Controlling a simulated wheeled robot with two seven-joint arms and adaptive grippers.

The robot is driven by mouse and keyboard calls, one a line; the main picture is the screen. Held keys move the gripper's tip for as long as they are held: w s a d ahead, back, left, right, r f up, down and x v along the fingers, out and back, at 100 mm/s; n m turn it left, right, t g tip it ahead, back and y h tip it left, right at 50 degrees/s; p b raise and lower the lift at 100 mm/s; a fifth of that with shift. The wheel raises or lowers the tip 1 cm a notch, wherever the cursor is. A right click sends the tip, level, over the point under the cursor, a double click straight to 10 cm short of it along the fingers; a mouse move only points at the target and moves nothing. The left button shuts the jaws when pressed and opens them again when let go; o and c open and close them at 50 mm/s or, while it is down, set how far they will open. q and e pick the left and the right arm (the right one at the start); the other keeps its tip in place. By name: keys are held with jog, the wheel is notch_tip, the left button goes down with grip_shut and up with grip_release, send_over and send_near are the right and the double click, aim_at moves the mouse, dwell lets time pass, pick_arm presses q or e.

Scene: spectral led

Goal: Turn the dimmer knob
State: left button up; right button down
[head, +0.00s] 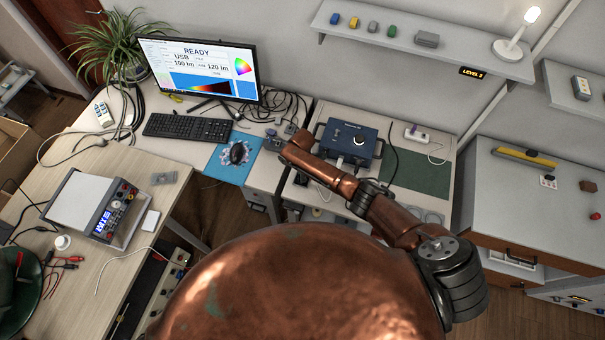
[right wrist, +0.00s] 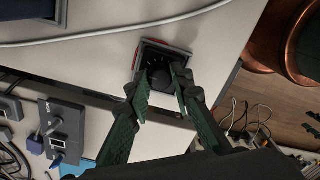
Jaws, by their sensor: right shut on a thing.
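The dimmer knob (right wrist: 163,80) is a dark round knob on a small square dark plate with a grey and reddish rim, on a pale surface near its edge in the right wrist view. My right gripper (right wrist: 167,72) has its green-and-black fingers on either side of the knob and is shut on it. The fingers partly cover the knob and its plate, so I cannot read its angle. In the head view my copper right arm reaches to the desk's right part, and its fingers and the knob cannot be made out clearly. My left gripper is not in view.
A monitor (head: 200,70) reading READY stands behind a keyboard (head: 188,127). A blue box (head: 350,138) stands right of my arm. Cables lie around the desk, and a white cable (right wrist: 130,32) runs close to the knob.

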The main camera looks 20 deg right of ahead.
jog(key=shift+d+m+p, duration=0.1)
jog(key=shift+m+p, duration=0.2)
jog(key=shift+m, duration=1)
jog(key=shift+s, duration=0.1)
jog(key=c, duration=1.7)
grip_release()
notch_tip(320, 180, up, 12)
dwell(0.4)
